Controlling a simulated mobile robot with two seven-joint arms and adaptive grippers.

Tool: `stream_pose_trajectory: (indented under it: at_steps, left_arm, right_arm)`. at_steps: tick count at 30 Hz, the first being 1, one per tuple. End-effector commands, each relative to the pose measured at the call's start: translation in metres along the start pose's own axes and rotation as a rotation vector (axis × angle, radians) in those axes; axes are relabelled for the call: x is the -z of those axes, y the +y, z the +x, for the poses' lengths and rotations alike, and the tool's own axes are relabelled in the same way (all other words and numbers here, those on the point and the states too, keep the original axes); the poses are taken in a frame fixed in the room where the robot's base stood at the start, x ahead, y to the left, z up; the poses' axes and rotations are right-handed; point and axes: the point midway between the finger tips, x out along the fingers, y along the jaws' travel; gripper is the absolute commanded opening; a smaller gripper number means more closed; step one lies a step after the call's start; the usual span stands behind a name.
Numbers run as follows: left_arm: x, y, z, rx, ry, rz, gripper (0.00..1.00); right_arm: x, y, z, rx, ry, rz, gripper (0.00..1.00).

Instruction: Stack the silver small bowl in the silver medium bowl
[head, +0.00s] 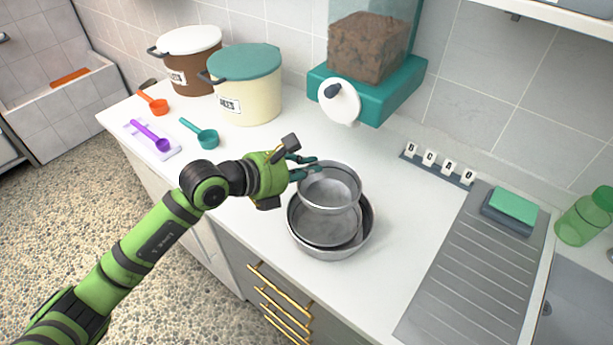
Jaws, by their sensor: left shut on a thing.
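The silver small bowl (330,203) is in the middle of the head view, over the back part of two wider silver bowls. My left gripper (308,165) is shut on its back left rim. The small bowl looks roughly level. The silver medium bowl (330,239) sits inside a larger silver bowl (331,253) on the counter. The small bowl hides the back of both. I cannot tell whether the small bowl touches the medium bowl. My right gripper is not in view.
A teal food dispenser (398,95) stands behind the bowls. Lidded tubs (250,103) and measuring scoops (207,138) are at the left. Letter tiles (440,163), a drainboard (468,270) and a sponge (513,206) are at the right. The counter (385,285) right of the bowls is clear.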

Motion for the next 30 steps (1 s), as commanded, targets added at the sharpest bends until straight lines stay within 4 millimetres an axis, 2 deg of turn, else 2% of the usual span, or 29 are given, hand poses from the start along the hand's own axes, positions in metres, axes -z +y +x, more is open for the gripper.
stream_pose_trajectory:
  at_steps: [10,30]
  left_arm:
    - [0.036,0.006,0.014,0.000,0.000,-0.002,0.00]
    - [0.049,0.007,0.020,0.000,-0.002,-0.001,0.00]
  right_arm:
    - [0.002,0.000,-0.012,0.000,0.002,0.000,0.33]
    - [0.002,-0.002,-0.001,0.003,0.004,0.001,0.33]
